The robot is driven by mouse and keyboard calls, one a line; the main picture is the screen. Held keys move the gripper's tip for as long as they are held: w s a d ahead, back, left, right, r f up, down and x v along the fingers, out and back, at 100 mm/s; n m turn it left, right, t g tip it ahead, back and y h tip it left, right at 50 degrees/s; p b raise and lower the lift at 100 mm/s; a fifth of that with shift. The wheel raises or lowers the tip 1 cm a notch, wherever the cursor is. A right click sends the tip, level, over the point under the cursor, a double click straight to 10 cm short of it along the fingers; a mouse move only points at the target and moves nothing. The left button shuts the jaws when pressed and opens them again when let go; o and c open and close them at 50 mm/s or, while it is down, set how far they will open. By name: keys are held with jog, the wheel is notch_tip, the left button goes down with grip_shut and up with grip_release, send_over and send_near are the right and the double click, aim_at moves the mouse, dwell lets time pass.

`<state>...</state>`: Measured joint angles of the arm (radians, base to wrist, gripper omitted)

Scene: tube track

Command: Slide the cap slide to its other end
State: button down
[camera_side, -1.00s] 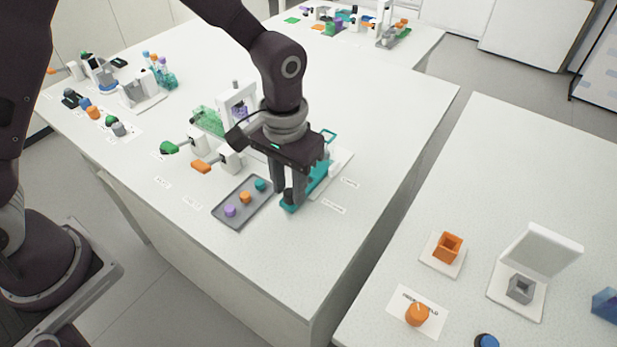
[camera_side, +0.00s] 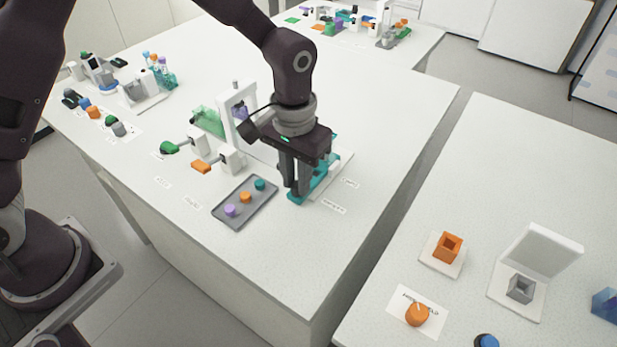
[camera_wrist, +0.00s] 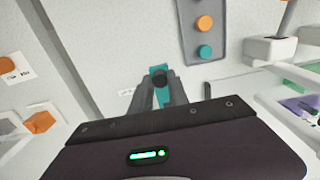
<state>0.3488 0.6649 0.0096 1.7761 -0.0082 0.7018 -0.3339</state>
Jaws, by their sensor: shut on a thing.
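The cap slide is a teal piece (camera_side: 322,184) with a dark round knob (camera_wrist: 159,80), at the right front part of the bench. My gripper (camera_side: 296,194) points down at its front end. In the wrist view my gripper (camera_wrist: 160,88) has its fingers shut on the knob, with teal (camera_wrist: 162,97) showing between them. The fingers and hand hide much of the slide and its track, so its exact position along the track cannot be told.
A grey tray (camera_side: 229,216) with purple, orange and teal caps lies left of my gripper. The bench's right front is clear.

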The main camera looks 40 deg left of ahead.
jog(key=shift+w, duration=1.65)
jog(key=c, duration=1.5)
grip_release()
jog(key=shift+c, duration=0.2)
jog(key=shift+r, duration=0.1)
notch_tip(320, 180, up, 4)
jog(key=shift+r, duration=0.45)
